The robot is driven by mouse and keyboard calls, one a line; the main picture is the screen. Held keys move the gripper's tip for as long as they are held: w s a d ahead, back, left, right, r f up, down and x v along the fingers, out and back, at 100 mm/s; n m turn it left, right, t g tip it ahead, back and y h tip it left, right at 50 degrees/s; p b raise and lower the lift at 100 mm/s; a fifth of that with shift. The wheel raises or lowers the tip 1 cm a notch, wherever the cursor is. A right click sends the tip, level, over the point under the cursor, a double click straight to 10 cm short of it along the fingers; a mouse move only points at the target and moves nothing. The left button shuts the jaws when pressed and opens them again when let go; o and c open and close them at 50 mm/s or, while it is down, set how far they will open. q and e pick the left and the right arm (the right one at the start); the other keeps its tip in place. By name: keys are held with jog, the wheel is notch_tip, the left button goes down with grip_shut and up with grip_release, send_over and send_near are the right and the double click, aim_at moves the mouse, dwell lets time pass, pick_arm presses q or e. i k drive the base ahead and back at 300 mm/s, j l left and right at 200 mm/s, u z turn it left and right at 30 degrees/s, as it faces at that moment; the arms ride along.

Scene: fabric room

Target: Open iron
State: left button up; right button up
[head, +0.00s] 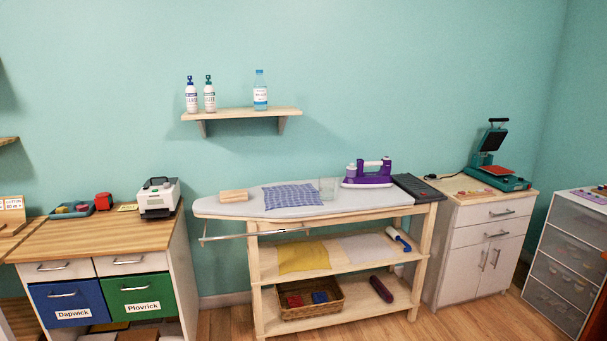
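A purple and white iron (368,174) stands at the back right of the grey-topped ironing board (235,208), next to a dark flat pad (418,188). Its fine parts, such as any lid or cap, are too small to make out. A blue checkered cloth (292,196) lies on the board, with a clear cup (327,188) between it and the iron. Neither of my grippers is in the head view.
A wooden block (233,196) sits on the board's left. A wooden counter (110,232) with a white machine (158,197) stands left; a white cabinet (478,235) with a teal press (495,180) stands right. A wall shelf (240,114) holds bottles. Some floor shows in front.

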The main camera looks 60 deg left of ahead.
aim_at(354, 180)
jog(key=u, duration=1.5)
jog(key=i+l, duration=0.1)
jog(key=i, duration=0.45)
jog(key=i+l+u, duration=0.1)
jog(key=i, duration=0.45)
jog(key=i+l, duration=0.15)
jog(key=i, duration=0.35)
